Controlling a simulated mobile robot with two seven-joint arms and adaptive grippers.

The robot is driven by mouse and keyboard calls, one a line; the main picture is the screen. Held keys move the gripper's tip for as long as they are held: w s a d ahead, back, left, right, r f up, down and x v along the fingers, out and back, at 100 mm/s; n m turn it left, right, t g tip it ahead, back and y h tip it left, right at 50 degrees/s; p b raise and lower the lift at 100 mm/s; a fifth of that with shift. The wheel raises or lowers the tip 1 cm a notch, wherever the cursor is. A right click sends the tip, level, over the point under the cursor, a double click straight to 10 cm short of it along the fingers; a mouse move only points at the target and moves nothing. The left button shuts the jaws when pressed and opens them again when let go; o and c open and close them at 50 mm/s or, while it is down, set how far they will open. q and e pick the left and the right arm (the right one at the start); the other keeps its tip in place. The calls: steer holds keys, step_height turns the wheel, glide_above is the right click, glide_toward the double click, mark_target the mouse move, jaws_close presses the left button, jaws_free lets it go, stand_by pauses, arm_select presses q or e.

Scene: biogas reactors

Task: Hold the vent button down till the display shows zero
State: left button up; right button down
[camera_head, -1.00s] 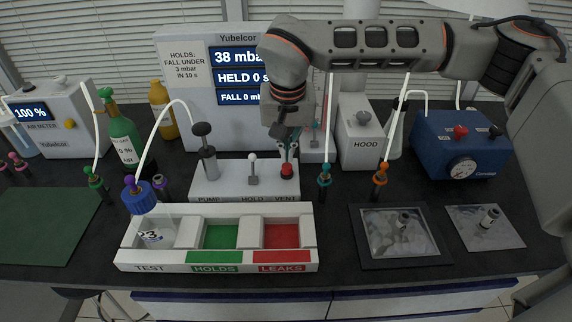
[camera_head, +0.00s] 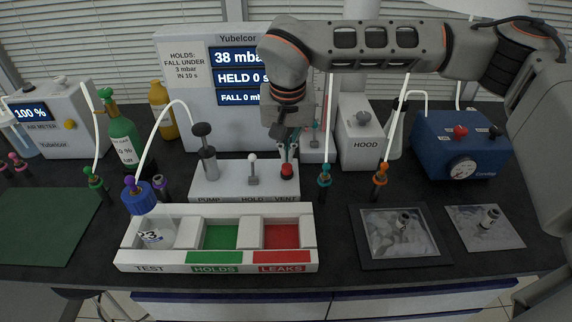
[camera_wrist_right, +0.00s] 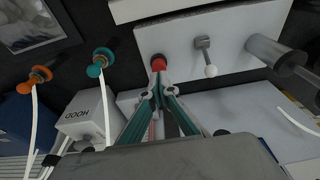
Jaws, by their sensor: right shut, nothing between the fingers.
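The red vent button (camera_head: 287,171) stands at the right end of the white PUMP/HOLD/VENT block (camera_head: 222,183). My right gripper (camera_head: 287,158) is shut and empty, its fingertips pointing down at the top of the button. In the right wrist view the tips meet at the red button (camera_wrist_right: 158,64); whether they press it I cannot tell. The display (camera_head: 236,76) reads 38 mbar, partly covered by my right arm, with HELD 0 s and a FALL line below. My left gripper is not in view.
A hold lever (camera_head: 253,169) and a pump (camera_head: 207,155) stand left of the button. Teal (camera_head: 325,177) and orange (camera_head: 380,179) connectors stand to the right. A rack (camera_head: 216,258) holding a blue-capped bottle (camera_head: 148,216) is in front. The HOOD box (camera_head: 363,142) is behind right.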

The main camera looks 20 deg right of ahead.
mark_target(287, 166)
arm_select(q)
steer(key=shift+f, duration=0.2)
arm_select(e)
steer(key=shift+f, duration=0.8)
arm_select(q)
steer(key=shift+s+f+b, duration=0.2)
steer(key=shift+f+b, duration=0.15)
steer(key=shift+b, duration=0.05)
arm_select(e)
steer(key=shift+f, duration=0.7)
stand_by(1.0)
step_height(287, 166, up, 2)
steer(key=shift+p, duration=0.7)
steer(key=shift+r+p, duration=0.5)
steer(key=shift+r, duration=0.1)
steer(key=shift+r+p, duration=0.7)
steer(key=shift+r, duration=0.15)
steer(key=shift+r+p, duration=1.4)
steer(key=shift+r, duration=0.2)
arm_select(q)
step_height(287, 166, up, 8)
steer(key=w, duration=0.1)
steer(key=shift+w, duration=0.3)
